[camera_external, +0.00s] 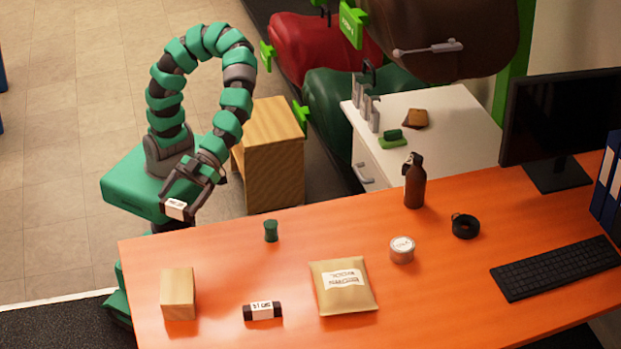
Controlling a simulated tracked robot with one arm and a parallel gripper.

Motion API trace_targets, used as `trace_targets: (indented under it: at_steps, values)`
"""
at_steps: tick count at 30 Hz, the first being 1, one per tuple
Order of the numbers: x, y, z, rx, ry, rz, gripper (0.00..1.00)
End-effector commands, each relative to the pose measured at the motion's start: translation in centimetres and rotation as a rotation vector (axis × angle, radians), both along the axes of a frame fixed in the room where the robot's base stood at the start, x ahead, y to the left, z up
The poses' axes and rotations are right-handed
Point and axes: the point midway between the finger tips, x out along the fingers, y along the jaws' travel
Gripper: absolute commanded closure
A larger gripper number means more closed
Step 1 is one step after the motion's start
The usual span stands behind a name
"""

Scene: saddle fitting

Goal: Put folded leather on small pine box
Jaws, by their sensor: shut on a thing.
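My gripper (180,200) is at the left, above the far left edge of the orange table, with its fingers pointing down. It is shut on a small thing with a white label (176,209). Little of that thing shows besides the label, so I cannot tell whether it is the folded leather. A plain pale wooden box (178,293), which looks like the small pine box, stands on the table's near left with nothing on it. Brown folded pieces that look like leather (415,118) lie on the white cabinet at the back.
The orange table (225,290) also holds a dark labelled roll (262,311), a padded envelope (343,286), a green spool (271,231), a tin (402,250), a brown bottle (414,182), black tape (465,226) and a keyboard (556,268). A wooden cabinet (273,165) stands behind the table.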

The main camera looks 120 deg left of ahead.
Motion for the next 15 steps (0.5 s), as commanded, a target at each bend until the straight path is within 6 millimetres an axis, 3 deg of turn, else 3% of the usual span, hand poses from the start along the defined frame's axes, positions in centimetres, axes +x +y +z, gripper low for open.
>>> trace_targets:
  at_steps: [6,15]
  values:
    - [-2.9,-2.2,0.2,-0.002,-0.001,-0.076,0.34]
    - [-2.7,-2.0,-3.8,0.000,0.003,-0.068,0.34]
